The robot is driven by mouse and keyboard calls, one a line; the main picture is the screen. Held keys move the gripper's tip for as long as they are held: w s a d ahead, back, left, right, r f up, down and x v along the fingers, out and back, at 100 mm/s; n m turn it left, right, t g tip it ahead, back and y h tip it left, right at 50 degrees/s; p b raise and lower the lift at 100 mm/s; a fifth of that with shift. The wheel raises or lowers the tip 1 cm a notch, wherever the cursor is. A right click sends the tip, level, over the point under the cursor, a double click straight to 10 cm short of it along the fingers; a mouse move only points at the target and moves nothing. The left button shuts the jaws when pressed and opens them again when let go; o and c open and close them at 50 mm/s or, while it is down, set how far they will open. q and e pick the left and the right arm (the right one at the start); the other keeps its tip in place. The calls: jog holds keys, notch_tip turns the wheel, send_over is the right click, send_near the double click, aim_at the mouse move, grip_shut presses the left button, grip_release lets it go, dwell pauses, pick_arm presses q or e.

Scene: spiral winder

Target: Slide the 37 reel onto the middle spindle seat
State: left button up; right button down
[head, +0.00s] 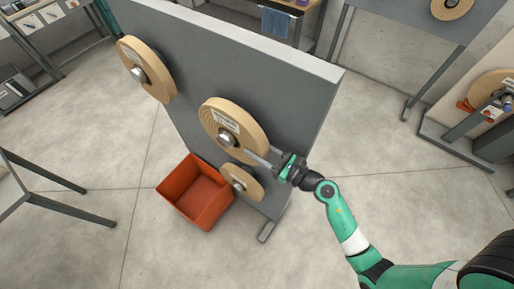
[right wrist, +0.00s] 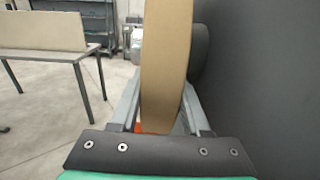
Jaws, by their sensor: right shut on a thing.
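A tan reel with a white label (head: 234,148) is at the middle spindle of the grey panel. A metal spindle end (head: 226,139) shows at its centre, so it looks to be around the spindle. The label's print is too small to read. My right gripper (head: 262,159) is shut on this reel at its lower right rim. In the right wrist view the reel (right wrist: 166,60) stands edge-on between the fingers (right wrist: 160,110), with a dark round part (right wrist: 200,50) between it and the panel. I cannot tell whether reel and dark part touch. My left gripper is not in view.
The grey panel (head: 290,110) also carries an upper left reel (head: 155,82) and a lower reel (head: 248,189), close below the middle one. An orange bin (head: 187,212) stands on the floor below. Open floor lies in front. Tables stand at the left.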

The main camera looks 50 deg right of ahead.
dwell(0.8)
jog(key=c, duration=1)
grip_release()
jog(key=shift+c, duration=0.2)
grip_shut()
